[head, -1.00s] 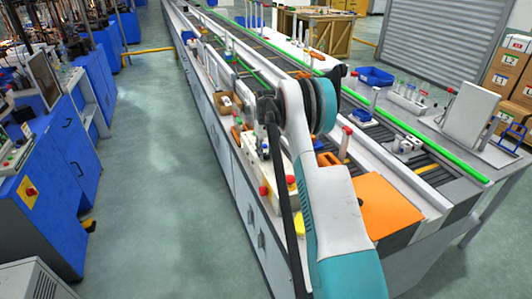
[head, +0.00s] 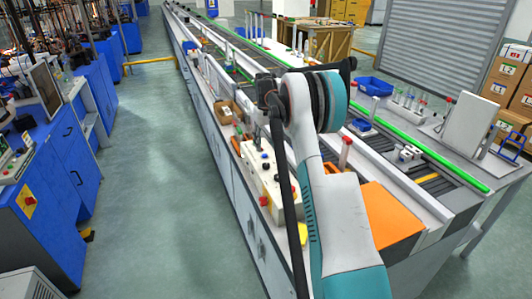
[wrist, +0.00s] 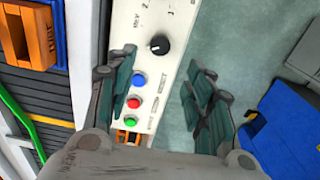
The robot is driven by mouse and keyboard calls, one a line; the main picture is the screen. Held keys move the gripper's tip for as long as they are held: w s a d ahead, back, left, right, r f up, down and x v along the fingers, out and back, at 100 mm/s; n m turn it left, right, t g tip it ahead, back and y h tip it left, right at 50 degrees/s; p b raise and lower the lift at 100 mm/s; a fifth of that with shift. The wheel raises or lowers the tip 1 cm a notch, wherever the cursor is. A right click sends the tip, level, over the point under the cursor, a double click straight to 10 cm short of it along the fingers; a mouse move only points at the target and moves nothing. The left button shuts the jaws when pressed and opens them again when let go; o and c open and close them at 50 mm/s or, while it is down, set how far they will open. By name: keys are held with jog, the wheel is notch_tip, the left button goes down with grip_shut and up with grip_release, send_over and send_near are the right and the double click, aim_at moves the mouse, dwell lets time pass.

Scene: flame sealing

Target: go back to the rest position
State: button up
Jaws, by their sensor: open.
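My gripper (wrist: 160,95) is open and empty in the wrist view, its two dark green fingers spread wide apart. Between and beyond the fingers lies a white control box (wrist: 150,75) with a black knob and blue, red and green buttons. The same control box (head: 262,172) stands on the bench's left edge in the head view. My white and teal arm rises in front of the bench there. The gripper's fingers cannot be made out in the head view.
The long bench carries a conveyor, an orange plate (head: 385,215), a blue bin (head: 375,87) and a tube rack (head: 408,105). Blue machines (head: 52,195) stand at the left. The floor aisle (head: 150,170) between is clear.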

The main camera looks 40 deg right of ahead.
jog(key=shift+r, duration=1)
